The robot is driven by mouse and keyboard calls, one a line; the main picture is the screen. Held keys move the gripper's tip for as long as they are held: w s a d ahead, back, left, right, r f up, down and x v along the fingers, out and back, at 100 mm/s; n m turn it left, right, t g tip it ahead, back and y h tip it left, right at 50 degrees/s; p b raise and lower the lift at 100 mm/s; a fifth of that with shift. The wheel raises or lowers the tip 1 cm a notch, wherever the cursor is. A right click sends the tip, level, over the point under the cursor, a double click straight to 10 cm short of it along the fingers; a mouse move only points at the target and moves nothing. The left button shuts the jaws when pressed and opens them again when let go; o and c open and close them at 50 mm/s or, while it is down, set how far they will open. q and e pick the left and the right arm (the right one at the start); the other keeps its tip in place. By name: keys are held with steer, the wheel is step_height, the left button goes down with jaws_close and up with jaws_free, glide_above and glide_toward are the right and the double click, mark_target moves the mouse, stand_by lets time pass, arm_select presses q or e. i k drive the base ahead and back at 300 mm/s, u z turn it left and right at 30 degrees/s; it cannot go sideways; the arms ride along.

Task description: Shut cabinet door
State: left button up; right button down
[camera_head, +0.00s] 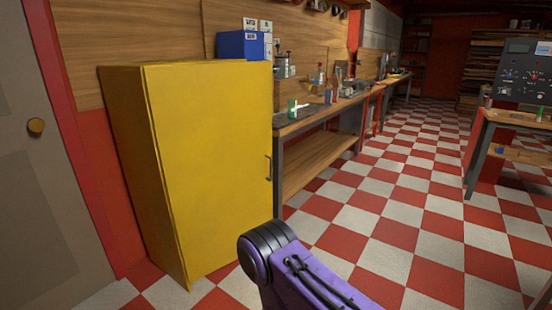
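The yellow cabinet (125,150) stands against the wooden and red wall at the left. Its broad yellow door (210,160) faces right of my view, with a small handle (268,168) near its right edge. The door looks flush or nearly flush with the cabinet; I cannot tell whether a small gap is left at the handle side. A purple and black link of my own arm shows at the bottom, in front of the cabinet. Neither of my grippers is in view.
A wooden workbench (310,170) with tools runs back beside the cabinet. A blue box (241,45) shows above the cabinet. A grey room door (35,190) is at the far left. Another table (520,118) stands right. The red and white checkered floor (400,200) between is clear.

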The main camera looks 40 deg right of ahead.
mark_target(212, 122)
steer(key=z, duration=0.6)
steer(key=i, duration=0.45)
steer(key=z, duration=0.9)
steer(key=i, duration=0.85)
steer(key=u, duration=0.65)
steer(key=i, duration=0.55)
steer(key=u, duration=0.55)
